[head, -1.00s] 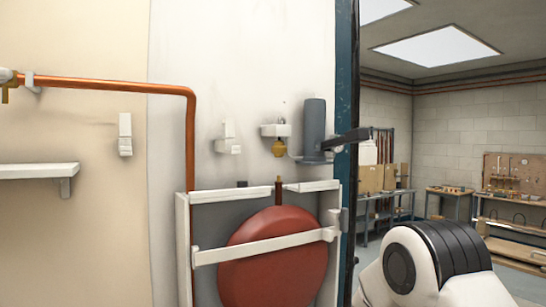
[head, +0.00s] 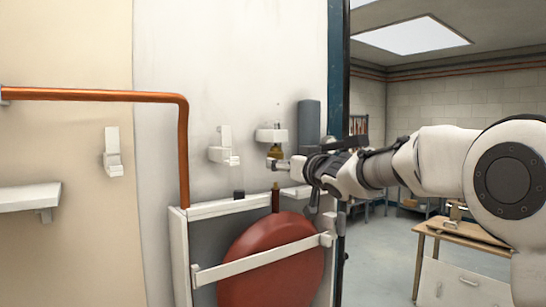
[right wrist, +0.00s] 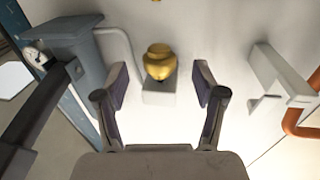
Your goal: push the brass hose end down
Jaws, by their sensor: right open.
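The brass hose end (head: 276,153) hangs just under a small white wall bracket (head: 271,134), partly hidden by my gripper in the head view. In the right wrist view the brass hose end (right wrist: 159,62) looks rounded and golden, against the white bracket (right wrist: 158,93), with a pale hose running from there to the grey cylinder. My right gripper (head: 276,165) reaches in from the right at the height of the brass. In the right wrist view its fingers (right wrist: 161,84) are spread on either side of the brass, apart from it. My left gripper is not in view.
A grey cylinder (head: 309,122) stands on the wall beside the bracket. Another white bracket (head: 223,150) is to the left. A copper pipe (head: 184,150) runs down the wall.

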